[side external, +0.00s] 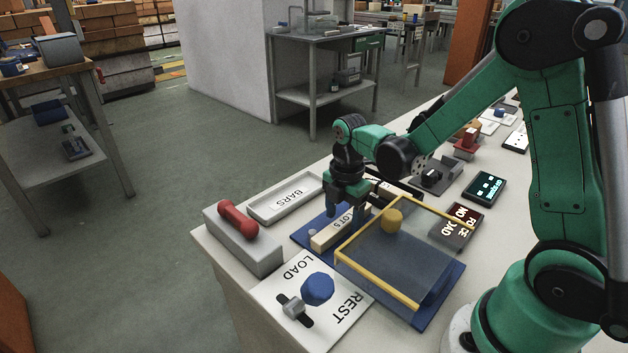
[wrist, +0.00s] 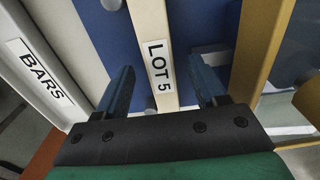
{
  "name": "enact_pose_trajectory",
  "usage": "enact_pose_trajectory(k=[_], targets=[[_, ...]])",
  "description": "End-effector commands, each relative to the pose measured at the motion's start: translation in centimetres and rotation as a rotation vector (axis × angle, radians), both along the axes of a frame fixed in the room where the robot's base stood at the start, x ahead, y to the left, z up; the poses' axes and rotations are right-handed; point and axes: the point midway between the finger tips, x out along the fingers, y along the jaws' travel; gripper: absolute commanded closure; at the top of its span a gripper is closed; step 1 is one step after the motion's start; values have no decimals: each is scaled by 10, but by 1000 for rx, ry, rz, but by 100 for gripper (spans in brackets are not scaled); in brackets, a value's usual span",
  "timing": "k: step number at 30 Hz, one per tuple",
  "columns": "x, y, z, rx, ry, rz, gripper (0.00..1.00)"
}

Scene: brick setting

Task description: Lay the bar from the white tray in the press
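A pale wooden bar (side external: 328,237) with a "LOT 5" label lies on the blue base of the press (side external: 303,232), beside the yellow-framed clear guard (side external: 400,265). The bar also shows in the wrist view (wrist: 150,25). My gripper (side external: 346,212) is low over the bar's far end. In the wrist view my gripper (wrist: 164,85) is open, one finger on each side of the bar, with visible gaps. The white tray (side external: 262,212) labelled "BARS" looks empty. Whether the bar sits fully down on the base is hard to tell.
A grey block with a red handle (side external: 238,220) stands at the left table edge. A yellow cylinder (side external: 392,220) is by the guard. A "FORCE NO LOAD" display (side external: 462,222) stands behind right.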

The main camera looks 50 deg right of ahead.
Motion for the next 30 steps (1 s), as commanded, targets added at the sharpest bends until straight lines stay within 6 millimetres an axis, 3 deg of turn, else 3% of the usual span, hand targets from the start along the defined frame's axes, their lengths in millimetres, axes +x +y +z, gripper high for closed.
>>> enact_pose_trajectory(k=[8,24,30], targets=[[0,0,11,0,0,0,36],[-1,0,107,0,0,0,36],[0,0,128,0,0,0,36]])
